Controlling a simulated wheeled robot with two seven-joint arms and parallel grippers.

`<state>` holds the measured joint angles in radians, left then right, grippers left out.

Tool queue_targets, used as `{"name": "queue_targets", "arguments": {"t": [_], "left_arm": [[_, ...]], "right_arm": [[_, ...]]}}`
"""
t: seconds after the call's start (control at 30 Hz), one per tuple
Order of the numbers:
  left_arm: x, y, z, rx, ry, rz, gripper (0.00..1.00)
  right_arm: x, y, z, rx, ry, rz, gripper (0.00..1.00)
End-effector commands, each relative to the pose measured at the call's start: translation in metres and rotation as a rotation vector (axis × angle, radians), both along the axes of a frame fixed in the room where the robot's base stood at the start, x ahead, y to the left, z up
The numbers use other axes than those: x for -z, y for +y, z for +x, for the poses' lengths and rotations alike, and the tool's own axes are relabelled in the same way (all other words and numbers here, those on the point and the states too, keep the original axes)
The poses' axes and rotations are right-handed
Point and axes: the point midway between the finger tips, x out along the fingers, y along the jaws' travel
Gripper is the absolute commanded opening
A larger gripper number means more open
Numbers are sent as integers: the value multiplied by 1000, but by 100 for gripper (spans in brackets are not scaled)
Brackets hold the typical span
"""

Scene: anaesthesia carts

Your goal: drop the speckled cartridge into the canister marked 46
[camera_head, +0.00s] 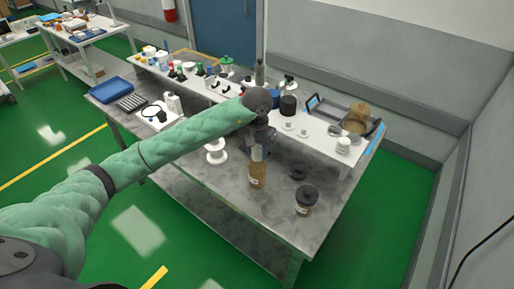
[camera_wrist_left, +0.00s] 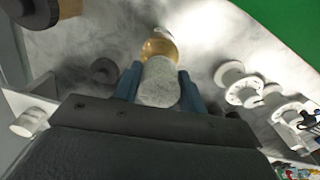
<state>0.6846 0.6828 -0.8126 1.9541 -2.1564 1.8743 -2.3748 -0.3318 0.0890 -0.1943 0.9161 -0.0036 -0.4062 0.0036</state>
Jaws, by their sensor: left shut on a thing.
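The speckled grey cartridge (camera_wrist_left: 158,84) is between the two blue fingers of my left gripper (camera_wrist_left: 158,92) in the left wrist view. My left gripper (camera_head: 257,147) is shut on it, above the steel table in the head view. An amber canister (camera_head: 258,176) stands upright on the table just below the gripper. In the wrist view this canister (camera_wrist_left: 160,46) shows just beyond the cartridge's end, partly hidden by it. I cannot tell whether the cartridge has entered its mouth. A second amber canister (camera_head: 304,203) has a dark lid. I cannot read any number. My right gripper is not in view.
A loose dark lid (camera_head: 297,171) lies between the canisters. A white spool (camera_head: 215,152) stands left of the gripper. A raised white shelf (camera_head: 315,131) behind holds bottles, a black jar and a wire-handled tray. The table's front right is clear.

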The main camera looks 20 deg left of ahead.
Motion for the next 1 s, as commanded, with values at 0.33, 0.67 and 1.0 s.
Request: {"name": "queue_targets", "arguments": {"t": [0.33, 0.67, 1.0], "left_arm": [[17, 0, 0, 1, 0, -1, 16], [32, 0, 0, -1, -1, -1, 16], [37, 0, 0, 0, -1, 0, 16]], "right_arm": [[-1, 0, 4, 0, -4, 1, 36], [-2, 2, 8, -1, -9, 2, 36], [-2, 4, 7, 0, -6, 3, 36]]}}
